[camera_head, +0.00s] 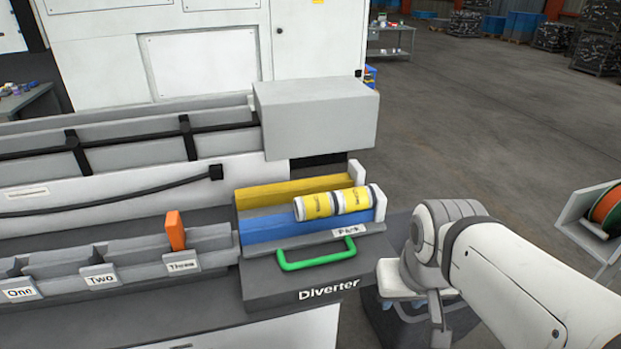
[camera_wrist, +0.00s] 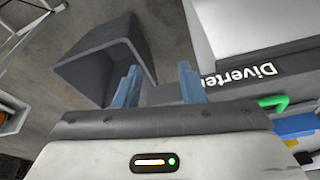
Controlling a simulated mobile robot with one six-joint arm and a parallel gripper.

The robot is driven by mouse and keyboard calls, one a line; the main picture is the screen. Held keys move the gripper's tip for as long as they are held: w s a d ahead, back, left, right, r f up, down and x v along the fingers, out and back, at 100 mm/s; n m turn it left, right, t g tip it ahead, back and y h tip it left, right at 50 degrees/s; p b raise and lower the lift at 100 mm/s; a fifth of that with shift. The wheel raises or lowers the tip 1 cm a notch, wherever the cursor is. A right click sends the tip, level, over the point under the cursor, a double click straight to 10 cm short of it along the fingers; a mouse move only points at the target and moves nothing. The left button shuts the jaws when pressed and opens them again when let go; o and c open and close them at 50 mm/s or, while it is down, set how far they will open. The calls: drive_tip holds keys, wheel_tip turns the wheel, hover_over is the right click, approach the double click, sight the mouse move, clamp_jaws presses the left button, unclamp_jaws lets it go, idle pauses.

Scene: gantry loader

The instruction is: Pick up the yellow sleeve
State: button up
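Two yellow sleeves with pale bands lie end to end on the diverter in the head view: a left one (camera_head: 314,206) and a right one (camera_head: 352,200). They rest along the blue channel (camera_head: 285,228), by the end marked Park. A yellow channel (camera_head: 290,190) runs behind them. My gripper (camera_wrist: 160,85) shows in the wrist view with its two blue fingers apart and nothing between them. It is away from the sleeves, near the diverter's front side. The sleeves are not clearly visible in the wrist view.
A green handle (camera_head: 318,255) stands at the diverter's front, and also shows in the wrist view (camera_wrist: 272,101). An orange block (camera_head: 175,231) stands upright in the bin marked Three. A grey open bin (camera_wrist: 98,62) is below my fingers. A reel rack (camera_head: 590,225) stands right.

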sight(316, 198)
drive_tip(key=shift+o, duration=0.3)
drive_tip(key=shift+s+d, duration=0.1)
drive_tip(key=shift+d, duration=0.05)
